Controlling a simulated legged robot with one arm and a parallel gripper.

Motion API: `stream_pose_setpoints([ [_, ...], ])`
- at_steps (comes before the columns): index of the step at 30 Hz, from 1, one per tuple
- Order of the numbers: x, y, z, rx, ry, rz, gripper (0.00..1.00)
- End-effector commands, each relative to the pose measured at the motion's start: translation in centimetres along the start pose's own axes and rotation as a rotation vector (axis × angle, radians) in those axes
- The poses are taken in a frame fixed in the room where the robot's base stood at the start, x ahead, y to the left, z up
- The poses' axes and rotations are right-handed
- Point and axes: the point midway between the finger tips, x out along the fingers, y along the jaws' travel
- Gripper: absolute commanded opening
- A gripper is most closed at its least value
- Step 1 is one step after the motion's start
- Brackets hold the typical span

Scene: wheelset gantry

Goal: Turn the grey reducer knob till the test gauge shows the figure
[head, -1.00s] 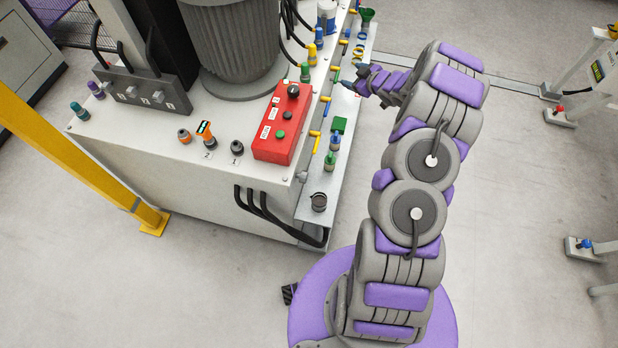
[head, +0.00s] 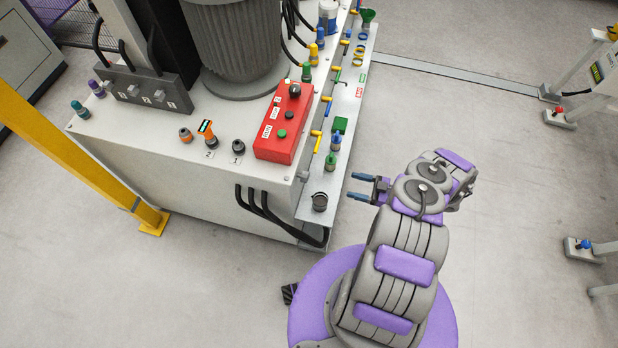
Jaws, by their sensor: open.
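On the pale cabinet top stand a dark grey knob-like fitting (head: 238,146), by the label 1, and an orange-bodied device with a small dark display (head: 206,127), by the label 2. The device looks like a gauge; its figure is too small to read. Another dark grey round piece (head: 320,202) stands at the near end of the side ledge. I cannot tell for sure which grey piece is the reducer knob. My gripper (head: 357,186) is open and empty, its two fingers apart and pointing left, just right of the ledge and touching nothing.
A red control box (head: 284,124) stands at the cabinet's corner. Black hoses (head: 262,207) loop off the near side. A yellow post (head: 75,158) stands at left. The floor at right is mostly clear.

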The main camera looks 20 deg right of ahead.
Motion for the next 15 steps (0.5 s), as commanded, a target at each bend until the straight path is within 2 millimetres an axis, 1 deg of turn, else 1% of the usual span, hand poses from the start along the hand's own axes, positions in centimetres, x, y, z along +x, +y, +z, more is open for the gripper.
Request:
stream_pose_setpoints([
  [1,-0.3,-0.7,0.3,0.012,0.009,-0.008,0.70],
  [3,-0.3,-1.2,0.4,0.020,0.019,-0.015,0.70],
  [7,0.5,-1.4,0.3,0.022,0.023,-0.019,0.70],
  [11,2.6,-1.4,0.1,0.021,0.023,-0.022,0.70],
  [15,5.5,-1.6,0.0,0.021,0.021,-0.020,0.70],
])
